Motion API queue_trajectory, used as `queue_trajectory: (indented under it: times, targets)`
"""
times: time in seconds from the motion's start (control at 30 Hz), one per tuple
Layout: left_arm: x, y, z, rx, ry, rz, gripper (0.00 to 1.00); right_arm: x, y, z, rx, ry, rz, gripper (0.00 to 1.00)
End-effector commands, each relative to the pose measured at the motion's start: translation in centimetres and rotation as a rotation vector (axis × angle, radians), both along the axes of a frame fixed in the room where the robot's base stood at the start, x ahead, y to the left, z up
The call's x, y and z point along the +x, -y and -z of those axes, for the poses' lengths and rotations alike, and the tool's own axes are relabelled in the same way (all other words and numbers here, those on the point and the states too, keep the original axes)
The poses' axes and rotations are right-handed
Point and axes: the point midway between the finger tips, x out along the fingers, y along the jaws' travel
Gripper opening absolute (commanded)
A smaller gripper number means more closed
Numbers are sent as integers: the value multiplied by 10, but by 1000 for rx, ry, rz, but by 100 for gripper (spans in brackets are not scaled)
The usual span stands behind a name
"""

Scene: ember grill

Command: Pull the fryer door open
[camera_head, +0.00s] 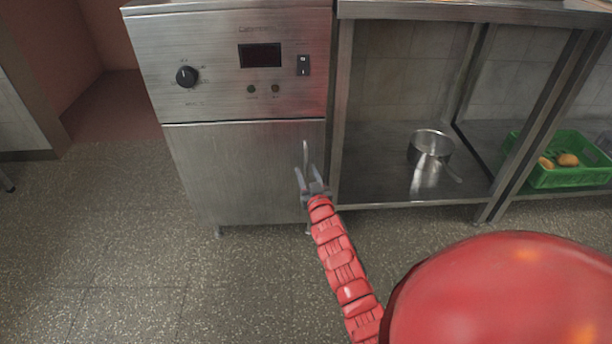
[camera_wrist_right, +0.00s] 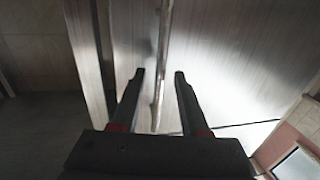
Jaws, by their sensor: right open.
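The fryer (camera_head: 215,55) is a steel cabinet with a knob, display and switch on its front. Its plain steel door (camera_head: 235,170) is below the panel and looks closed. A thin upright handle (camera_head: 305,150) is near the door's right edge. My right gripper (camera_head: 309,173) is at the handle's lower part, with its fingers open. In the right wrist view, the handle (camera_wrist_right: 164,50) runs between the two open fingertips (camera_wrist_right: 159,74), with a gap on each side. How deep it sits between them is hard to tell. My left gripper is not in view.
Right of the fryer is a steel table with a lower shelf (camera_head: 380,180) holding a metal pot (camera_head: 430,146). A green crate (camera_head: 570,178) with yellowish items is farther right. The speckled floor (camera_head: 110,230) in front and left of the fryer is clear.

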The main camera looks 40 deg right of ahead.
Motion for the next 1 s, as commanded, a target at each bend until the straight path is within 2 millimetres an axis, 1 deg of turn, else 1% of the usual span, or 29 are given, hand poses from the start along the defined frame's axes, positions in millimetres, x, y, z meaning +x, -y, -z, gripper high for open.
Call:
queue_trajectory:
  times: [0.03,0.13,0.43,0.47,0.6,0.7,1.0]
  targets:
    - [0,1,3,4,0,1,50,4,1,1,0,1,0,45]
    - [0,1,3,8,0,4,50,9,3,1,1,-1,1,45]
    - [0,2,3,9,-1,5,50,11,4,1,2,-2,1,45]
    - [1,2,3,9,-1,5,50,11,4,1,2,-2,1,41]
    - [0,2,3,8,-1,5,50,11,4,1,2,-2,1,16]
    - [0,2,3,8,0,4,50,11,4,1,2,-2,1,0]
    - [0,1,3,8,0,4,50,11,4,0,2,-2,1,0]
